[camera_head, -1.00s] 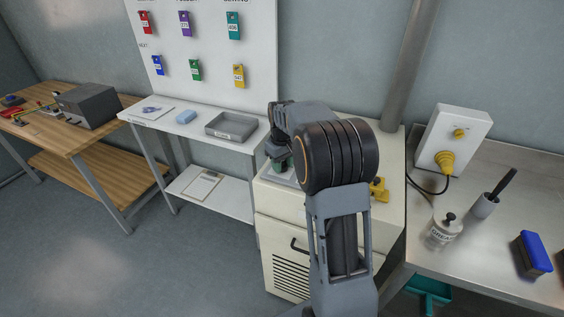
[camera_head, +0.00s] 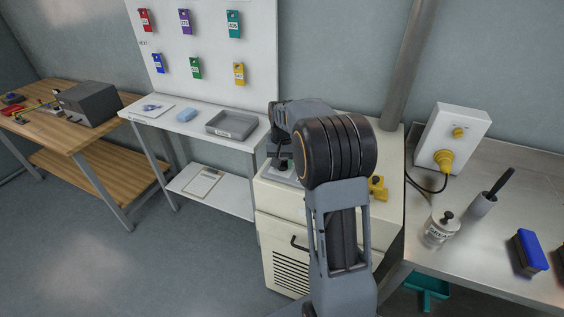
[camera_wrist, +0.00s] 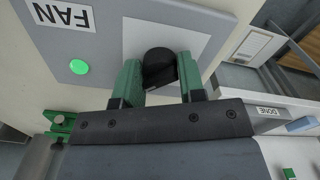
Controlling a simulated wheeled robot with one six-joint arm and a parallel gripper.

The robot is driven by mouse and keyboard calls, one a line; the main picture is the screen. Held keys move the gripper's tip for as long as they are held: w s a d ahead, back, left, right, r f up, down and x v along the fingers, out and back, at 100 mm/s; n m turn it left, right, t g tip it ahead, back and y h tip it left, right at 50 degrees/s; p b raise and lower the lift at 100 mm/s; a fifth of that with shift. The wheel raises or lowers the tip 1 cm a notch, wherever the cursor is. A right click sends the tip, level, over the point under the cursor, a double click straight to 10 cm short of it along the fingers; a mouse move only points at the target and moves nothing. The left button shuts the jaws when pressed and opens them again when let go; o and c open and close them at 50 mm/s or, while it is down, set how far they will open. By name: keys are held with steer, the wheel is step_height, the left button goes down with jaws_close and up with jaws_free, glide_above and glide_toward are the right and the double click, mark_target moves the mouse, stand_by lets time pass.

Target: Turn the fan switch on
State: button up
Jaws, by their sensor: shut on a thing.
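The fan switch is a round black knob (camera_wrist: 158,56) on a pale square plate (camera_wrist: 195,36) of a grey panel, in the wrist view. My gripper (camera_wrist: 158,68) has its two green fingers on either side of the knob and is shut on it. A white label reading FAN (camera_wrist: 61,15) and a bright green lamp (camera_wrist: 79,67) are on the same panel, to the left. In the head view the panel is on top of a cream cabinet (camera_head: 272,222); my arm hides the knob and fingertips there.
A yellow part (camera_head: 378,187) sits on the cabinet top, right of my arm. A white shelf table with a grey tray (camera_head: 231,125) stands to the left.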

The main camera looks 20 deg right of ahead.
stand_by(0.5)
steer(key=o, duration=0.9)
step_height(320, 180, up, 14)
steer(key=shift+f, duration=0.1)
stand_by(0.5)
steer(key=n, duration=0.1)
glide_toward(283, 161)
steer(key=s+a+f, duration=0.2)
steer(key=s, duration=0.1)
steer(key=s+a+n+t, duration=0.1)
steer(key=s+a, duration=0.2)
steer(key=s, duration=0.3)
steer(key=s+a+f+n+t, duration=0.1)
steer(key=s+a, duration=0.2)
steer(key=s, duration=0.3)
steer(key=s+a+f+n+t, duration=0.1)
steer(key=s+a+n, duration=0.1)
steer(key=s, duration=0.5)
steer(key=shift+a+f+t, duration=0.2)
steer(key=shift+a+t, duration=0.2)
